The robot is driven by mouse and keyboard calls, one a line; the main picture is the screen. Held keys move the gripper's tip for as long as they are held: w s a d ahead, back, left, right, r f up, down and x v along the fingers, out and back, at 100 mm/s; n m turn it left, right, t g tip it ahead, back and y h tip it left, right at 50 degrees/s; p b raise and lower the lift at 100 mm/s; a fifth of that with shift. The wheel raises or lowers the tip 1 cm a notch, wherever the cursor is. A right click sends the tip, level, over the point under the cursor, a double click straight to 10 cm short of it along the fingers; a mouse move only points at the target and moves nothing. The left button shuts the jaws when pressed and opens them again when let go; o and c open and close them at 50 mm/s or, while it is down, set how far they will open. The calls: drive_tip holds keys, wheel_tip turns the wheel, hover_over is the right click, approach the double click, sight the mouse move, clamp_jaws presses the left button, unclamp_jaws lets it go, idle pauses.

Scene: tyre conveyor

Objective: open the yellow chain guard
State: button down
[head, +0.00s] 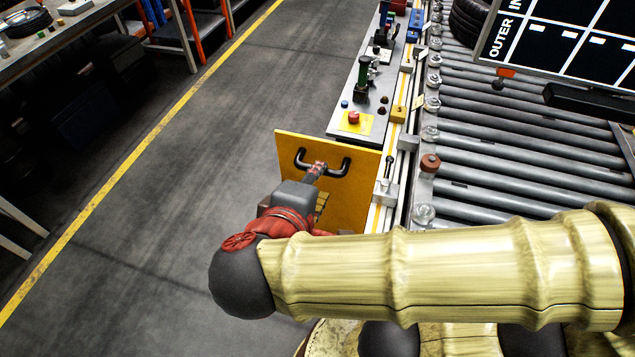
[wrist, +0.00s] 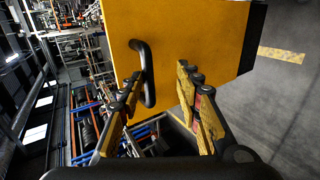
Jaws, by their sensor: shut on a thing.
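The yellow chain guard (head: 353,208) is a flat panel standing out from the left side of the conveyor into the aisle, with its face toward me. Its black bar handle (head: 343,166) is near the top of that face. My gripper (head: 318,169) is at the left part of the handle and shut on it. In the wrist view, the guard (wrist: 190,35) fills the upper middle, and the handle (wrist: 149,88) shows between my fingers. My arm hides the lower part of the guard in the head view.
A grey control panel with a red button (head: 353,117) lies just beyond the guard. The roller conveyor (head: 520,165) runs along the right, under a dark sign board (head: 560,45). The aisle floor (head: 190,170) to the left is clear, with a workbench (head: 60,40) beyond the yellow line.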

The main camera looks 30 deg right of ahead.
drive_tip(key=shift+s+f, duration=0.25)
drive_tip(key=shift+f, duration=0.65)
drive_tip(key=c, duration=1.7)
unclamp_jaws()
drive_tip(key=shift+w, duration=0.2)
drive_tip(key=shift+c, duration=0.2)
drive_tip(key=shift+r, duration=0.1)
drive_tip(key=shift+c, duration=0.3)
drive_tip(key=shift+s, duration=0.1)
drive_tip(key=shift+s+a+r, duration=0.25)
drive_tip(key=shift+a+r, duration=0.1)
drive_tip(key=shift+a, duration=0.05)
drive_tip(key=shift+c, duration=0.2)
drive_tip(key=v, duration=1.1)
drive_tip(key=shift+w+r, duration=0.2)
drive_tip(key=shift+r, duration=0.1)
drive_tip(key=shift+d, duration=0.1)
